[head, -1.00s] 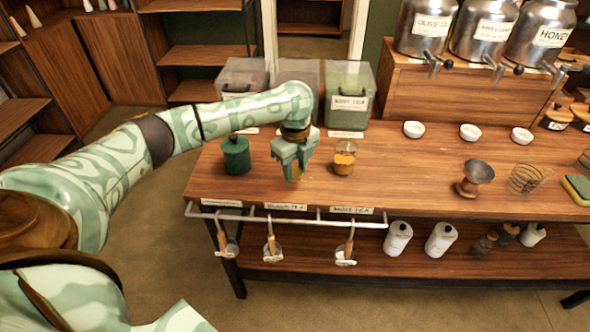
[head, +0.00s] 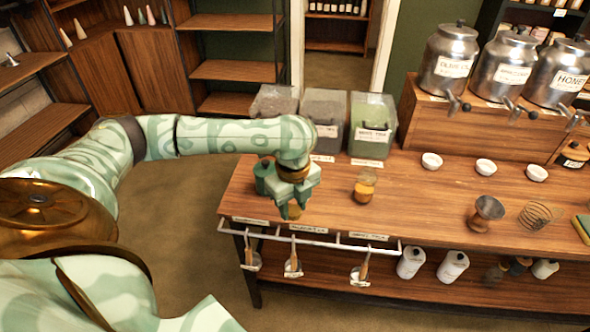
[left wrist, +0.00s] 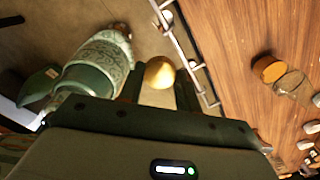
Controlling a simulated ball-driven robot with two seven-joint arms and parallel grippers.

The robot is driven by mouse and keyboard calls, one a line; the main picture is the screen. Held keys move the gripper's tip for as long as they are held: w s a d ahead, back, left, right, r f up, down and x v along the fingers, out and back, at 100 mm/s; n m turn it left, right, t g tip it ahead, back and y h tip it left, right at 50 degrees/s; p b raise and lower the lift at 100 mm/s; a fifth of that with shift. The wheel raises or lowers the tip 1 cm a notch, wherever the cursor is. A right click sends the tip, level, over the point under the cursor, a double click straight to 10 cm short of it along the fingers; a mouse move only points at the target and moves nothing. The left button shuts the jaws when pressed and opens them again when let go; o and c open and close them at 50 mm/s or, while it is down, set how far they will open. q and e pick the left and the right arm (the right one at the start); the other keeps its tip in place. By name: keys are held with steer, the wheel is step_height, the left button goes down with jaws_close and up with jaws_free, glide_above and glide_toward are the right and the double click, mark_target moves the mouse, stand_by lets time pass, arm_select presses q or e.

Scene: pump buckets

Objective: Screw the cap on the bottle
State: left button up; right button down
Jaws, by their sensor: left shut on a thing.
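The bottle (head: 364,186), a small clear glass jar with amber contents in its lower part, stands upright on the table right of my left gripper. It also shows at the right of the left wrist view (left wrist: 270,69). My left gripper (head: 292,208) is above the table's front left edge, apart from the bottle. In the left wrist view its two fingers are shut on a round tan thing, which looks like the cap (left wrist: 160,72). The gripper mostly hides the cap in the head view. My right gripper is not in view.
A dark green canister (head: 262,178) stands just behind my left gripper. Labelled bins (head: 371,125) line the back. A white rail (head: 330,241) with hanging scoops runs along the front edge. White bowls (head: 432,160) and a metal funnel cup (head: 486,212) stand farther right.

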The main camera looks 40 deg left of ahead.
arm_select(q)
steer(key=s+d+r+n, duration=0.5)
steer(key=d+r+n, duration=0.4)
steer(key=n, duration=1.1)
steer(key=shift+d+r+n, duration=0.3)
steer(key=shift+d, duration=0.75)
steer(key=shift+s, duration=0.1)
